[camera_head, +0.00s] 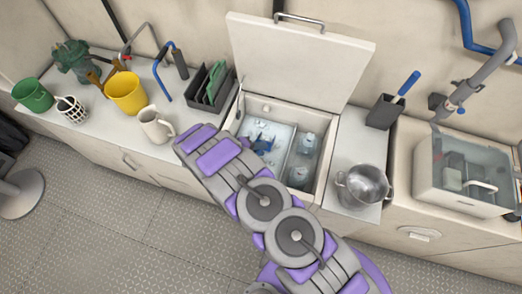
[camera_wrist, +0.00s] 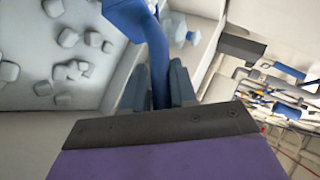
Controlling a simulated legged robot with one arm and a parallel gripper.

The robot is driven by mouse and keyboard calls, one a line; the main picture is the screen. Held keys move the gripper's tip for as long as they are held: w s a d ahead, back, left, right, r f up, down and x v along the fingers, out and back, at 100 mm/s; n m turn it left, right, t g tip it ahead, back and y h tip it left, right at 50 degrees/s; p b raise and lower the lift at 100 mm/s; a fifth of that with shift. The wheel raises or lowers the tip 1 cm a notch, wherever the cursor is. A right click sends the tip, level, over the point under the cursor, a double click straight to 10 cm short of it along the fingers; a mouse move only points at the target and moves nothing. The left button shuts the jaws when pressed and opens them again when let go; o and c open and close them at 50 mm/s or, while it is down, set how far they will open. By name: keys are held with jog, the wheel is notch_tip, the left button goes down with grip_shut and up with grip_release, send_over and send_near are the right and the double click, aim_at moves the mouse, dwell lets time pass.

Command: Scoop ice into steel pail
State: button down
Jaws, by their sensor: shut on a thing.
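My gripper (camera_wrist: 160,92) is shut on the handle of a blue scoop (camera_wrist: 154,42) in the wrist view. Loose ice cubes (camera_wrist: 72,70) lie in a pale bin beside the scoop. In the head view, the open ice chest (camera_head: 323,190) holds ice (camera_head: 281,131) in its left part, where blue of the scoop (camera_head: 265,145) shows. My arm hides the gripper there. The scoop's bowl is mostly cut off in the wrist view, so its load cannot be told. The steel pail (camera_head: 362,187) stands upright on the counter right of the chest.
Clear bottles (camera_head: 305,145) stand in the chest's right compartment. The raised lid (camera_head: 295,60) stands behind. A white pitcher (camera_head: 155,125) and yellow bucket (camera_head: 126,93) stand left.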

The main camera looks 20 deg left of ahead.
notch_tip(320, 180, up, 11)
jog(key=p, duration=0.6)
jog(key=shift+w+a+f, duration=0.1)
jog(key=shift+f, duration=0.1)
notch_tip(320, 180, up, 11)
jog(key=d+p, duration=0.1)
jog(key=p, duration=0.7)
jog(key=shift+a, duration=0.25)
jog(key=shift+d, duration=0.2)
